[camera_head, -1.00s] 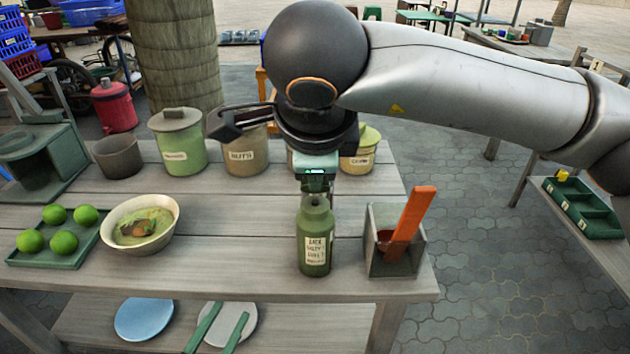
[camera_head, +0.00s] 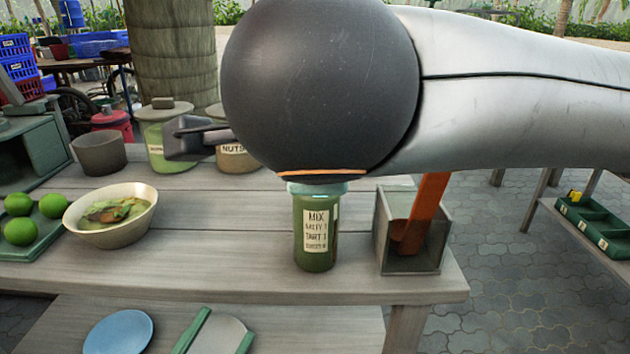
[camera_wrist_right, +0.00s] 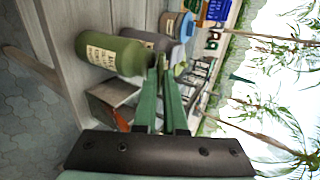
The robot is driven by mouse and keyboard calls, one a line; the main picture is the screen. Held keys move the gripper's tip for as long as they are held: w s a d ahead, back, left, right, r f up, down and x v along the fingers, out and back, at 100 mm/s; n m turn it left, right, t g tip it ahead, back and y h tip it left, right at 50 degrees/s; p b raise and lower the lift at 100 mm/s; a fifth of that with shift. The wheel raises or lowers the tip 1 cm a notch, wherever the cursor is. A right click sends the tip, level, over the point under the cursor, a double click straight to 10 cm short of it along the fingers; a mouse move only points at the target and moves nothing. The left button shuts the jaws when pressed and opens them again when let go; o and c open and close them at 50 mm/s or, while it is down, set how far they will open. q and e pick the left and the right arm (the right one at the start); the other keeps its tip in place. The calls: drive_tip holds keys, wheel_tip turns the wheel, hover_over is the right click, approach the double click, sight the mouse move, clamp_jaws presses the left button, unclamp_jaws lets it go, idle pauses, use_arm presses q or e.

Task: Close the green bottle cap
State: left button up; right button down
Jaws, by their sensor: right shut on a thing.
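The green bottle (camera_head: 317,240) stands upright on the wooden table with its label facing me. It also shows sideways in the right wrist view (camera_wrist_right: 112,54). My right arm comes in from the right of the head view, and its large wrist joint hides most of the hand. The teal hand part (camera_head: 317,188) shows just above the bottle and covers its neck. In the right wrist view, the green fingers of my right gripper (camera_wrist_right: 161,66) are together at the bottle's top. They are shut on the small cap, mostly hidden between them; its seating cannot be told. My left gripper is not visible.
An open box (camera_head: 412,235) with an orange tool (camera_head: 425,205) stands close right of the bottle. A bowl (camera_head: 112,222) and a tray of limes (camera_head: 30,255) are at left. Jars (camera_head: 170,140) stand behind. Bare table lies between bowl and bottle.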

use_arm(q)
drive_tip(key=s+d+r+m+t+h, duration=0.1)
drive_tip(key=s+r+h, duration=0.3)
drive_tip(key=r, duration=0.4)
drive_tip(key=shift+s+d+r+m+b, duration=0.2)
drive_tip(key=shift+s+r+m+b, duration=0.25)
drive_tip(key=shift+m, duration=0.35)
use_arm(e)
drive_tip(key=f+t, duration=0.1)
drive_tip(key=s+t, duration=0.1)
drive_tip(key=t, duration=0.1)
drive_tip(key=f+t, duration=0.1)
drive_tip(key=shift+s+d+f, duration=0.1)
drive_tip(key=shift+s+f, duration=0.15)
drive_tip(key=shift+f, duration=0.05)
use_arm(q)
drive_tip(key=shift+s+f, duration=0.1)
drive_tip(key=shift+f, duration=0.05)
use_arm(e)
drive_tip(key=shift+t, duration=0.3)
drive_tip(key=c, duration=1)
unclamp_jaws()
use_arm(q)
drive_tip(key=shift+s, duration=0.1)
use_arm(e)
drive_tip(key=shift+s, duration=0.15)
